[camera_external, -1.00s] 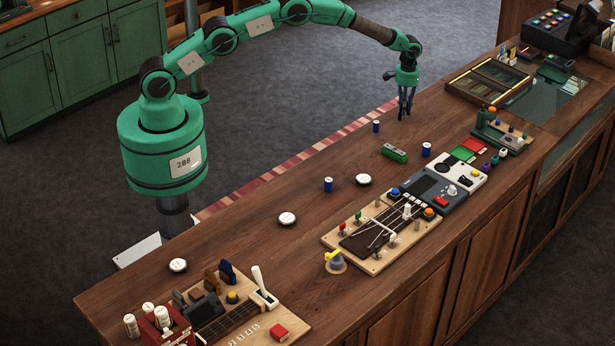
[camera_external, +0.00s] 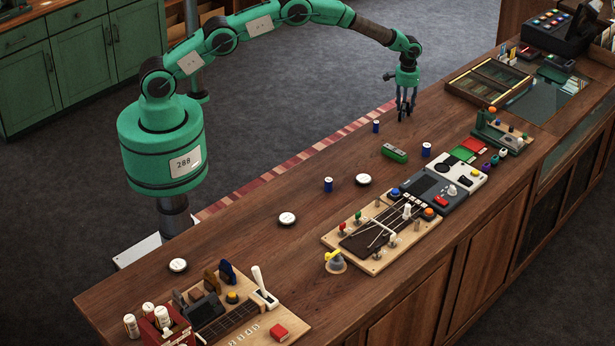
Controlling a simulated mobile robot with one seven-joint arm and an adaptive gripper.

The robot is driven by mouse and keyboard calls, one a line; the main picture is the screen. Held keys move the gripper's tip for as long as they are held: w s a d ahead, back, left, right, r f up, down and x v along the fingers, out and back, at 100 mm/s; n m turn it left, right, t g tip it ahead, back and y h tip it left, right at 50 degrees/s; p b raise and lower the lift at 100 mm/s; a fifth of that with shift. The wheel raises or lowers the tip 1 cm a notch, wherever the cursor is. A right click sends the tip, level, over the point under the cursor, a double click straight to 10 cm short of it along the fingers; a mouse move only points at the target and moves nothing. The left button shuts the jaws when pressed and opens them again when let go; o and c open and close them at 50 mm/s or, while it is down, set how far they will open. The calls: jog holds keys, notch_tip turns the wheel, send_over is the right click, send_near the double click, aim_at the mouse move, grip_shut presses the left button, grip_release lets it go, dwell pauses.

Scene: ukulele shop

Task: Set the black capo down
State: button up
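My gripper (camera_external: 406,110) is over the far edge of the counter, pointing straight down, with its fingertips at or just above the wood. Its fingers look spread apart. A small dark shape shows between and below the fingertips; it may be the black capo, but it is too small and dark to tell it from the fingers. I cannot tell whether it touches the counter.
The wooden counter (camera_external: 240,235) has bare wood around my gripper. A ukulele-like board (camera_external: 378,262) and a grey console (camera_external: 432,190) lie nearer the front.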

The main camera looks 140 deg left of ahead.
notch_tip(320, 180, up, 12)
jog(key=b, duration=0.1)
dwell(0.5)
dwell(0.5)
dwell(0.5)
